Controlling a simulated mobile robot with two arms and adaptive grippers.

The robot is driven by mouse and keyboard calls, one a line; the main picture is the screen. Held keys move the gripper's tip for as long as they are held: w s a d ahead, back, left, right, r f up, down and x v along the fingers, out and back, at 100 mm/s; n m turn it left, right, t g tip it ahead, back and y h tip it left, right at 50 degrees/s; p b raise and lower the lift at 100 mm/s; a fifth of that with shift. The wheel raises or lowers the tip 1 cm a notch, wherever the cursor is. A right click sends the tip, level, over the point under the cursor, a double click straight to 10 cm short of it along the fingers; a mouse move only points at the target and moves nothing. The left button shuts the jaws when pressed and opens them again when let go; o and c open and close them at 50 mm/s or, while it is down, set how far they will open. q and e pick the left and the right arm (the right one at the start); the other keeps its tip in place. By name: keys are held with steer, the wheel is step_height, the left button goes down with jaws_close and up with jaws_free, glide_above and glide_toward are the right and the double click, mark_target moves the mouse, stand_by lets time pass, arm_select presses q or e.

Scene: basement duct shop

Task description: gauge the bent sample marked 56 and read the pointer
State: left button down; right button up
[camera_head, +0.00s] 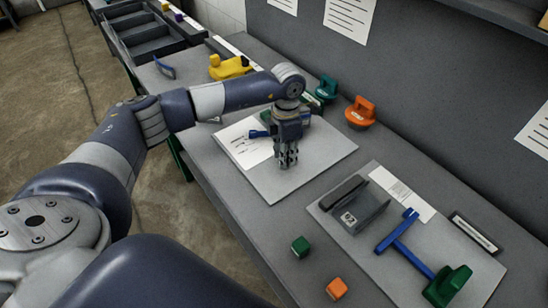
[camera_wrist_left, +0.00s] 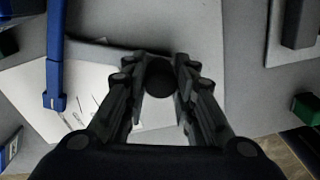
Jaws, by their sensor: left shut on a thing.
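My left gripper (camera_head: 287,163) points down over the left grey board (camera_head: 325,153). In the left wrist view its fingers (camera_wrist_left: 160,95) are closed around a dark, rounded thing (camera_wrist_left: 160,78); what it is cannot be told. A blue bar (camera_wrist_left: 55,60) lies beside the gripper, its tip over white paper with thin lines; part of it shows in the head view (camera_head: 258,133). On the right board (camera_head: 385,272) lies a dark bent sample (camera_head: 365,207) with a white label that looks like 52. A blue T-shaped piece with a green block (camera_head: 447,285) lies beside it. My right gripper is out of view.
A green cube (camera_head: 300,246) and an orange cube (camera_head: 337,288) sit near the bench's front edge. Orange (camera_head: 361,112) and green (camera_head: 326,88) handled things stand by the back wall. A yellow tool (camera_head: 230,67), blue pliers (camera_head: 164,66) and dark trays (camera_head: 150,38) are farther left.

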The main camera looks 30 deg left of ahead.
arm_select(q)
steer(key=w+d+n+b, duration=0.1)
steer(key=w+n, duration=0.1)
steer(key=w+d+n+b, duration=0.2)
steer(key=w+n, duration=0.1)
steer(key=shift+d, duration=0.2)
steer(key=shift+w+d+n+b, duration=0.15)
steer(key=shift+w+n+b, duration=0.35)
steer(key=shift+w+n, duration=0.35)
steer(key=shift+w+d+n+b, duration=0.15)
steer(key=shift+w+n+b, duration=0.35)
steer(key=shift+w+n, duration=0.35)
steer(key=shift+r+n, duration=0.1)
steer(key=shift+n, duration=0.2)
steer(key=shift+r, duration=0.15)
steer(key=c, duration=1.6)
jaws_free()
steer(key=shift+w, duration=0.1)
steer(key=o, duration=0.3)
steer(key=shift+f, duration=0.2)
steer(key=shift+r, duration=0.1)
step_height(320, 180, up, 12)
steer(key=shift+a, duration=0.15)
